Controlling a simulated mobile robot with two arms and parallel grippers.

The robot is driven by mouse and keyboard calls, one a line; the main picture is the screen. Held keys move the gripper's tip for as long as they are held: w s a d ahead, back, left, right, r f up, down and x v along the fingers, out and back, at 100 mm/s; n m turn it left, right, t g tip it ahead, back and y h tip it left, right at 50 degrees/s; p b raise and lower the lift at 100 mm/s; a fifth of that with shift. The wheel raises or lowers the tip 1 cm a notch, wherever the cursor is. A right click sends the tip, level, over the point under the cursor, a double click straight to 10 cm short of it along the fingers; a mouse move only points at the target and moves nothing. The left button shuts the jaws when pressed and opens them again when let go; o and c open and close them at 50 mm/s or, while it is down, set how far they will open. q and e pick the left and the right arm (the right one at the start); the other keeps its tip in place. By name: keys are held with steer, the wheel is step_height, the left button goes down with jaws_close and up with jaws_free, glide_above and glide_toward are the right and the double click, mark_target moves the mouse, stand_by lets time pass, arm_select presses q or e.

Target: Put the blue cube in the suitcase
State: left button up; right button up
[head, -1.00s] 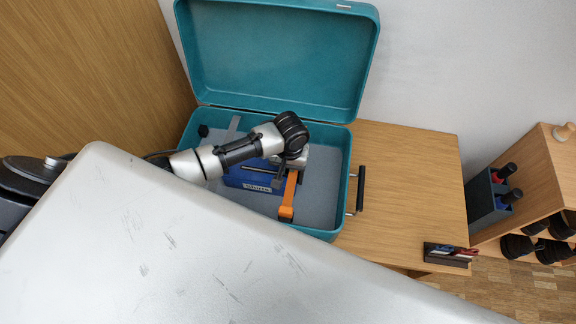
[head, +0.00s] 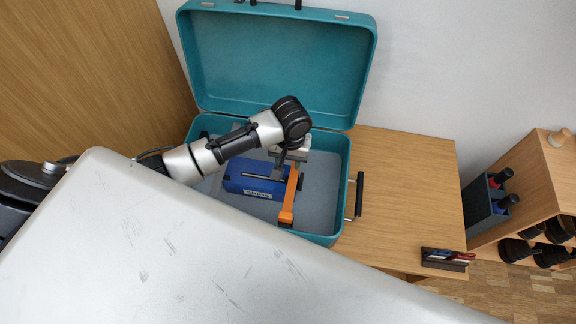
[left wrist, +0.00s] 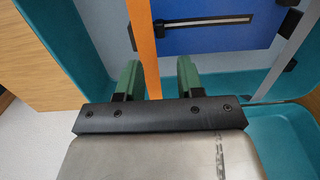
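The teal suitcase (head: 337,190) stands open on a wooden surface, lid up against the wall. A flat blue box (head: 240,184) with a label and a dark slot lies inside; it also shows in the left wrist view (left wrist: 205,38). I see no other blue block, and cannot tell whether this is the cube. My left gripper (head: 283,160) is over the suitcase, by the box's right end. Its green fingers (left wrist: 159,76) are apart, with an orange bar (left wrist: 146,50) seen between them; contact is unclear. My right gripper is not in view.
A wooden shelf (head: 520,205) stands at the far right.

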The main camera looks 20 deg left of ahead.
arm_select(q)
step_height(320, 180, up, 5)
steer(key=shift+w+f, duration=0.1)
steer(key=shift+f, duration=0.1)
steer(key=shift+f, duration=0.1)
stand_by(0.5)
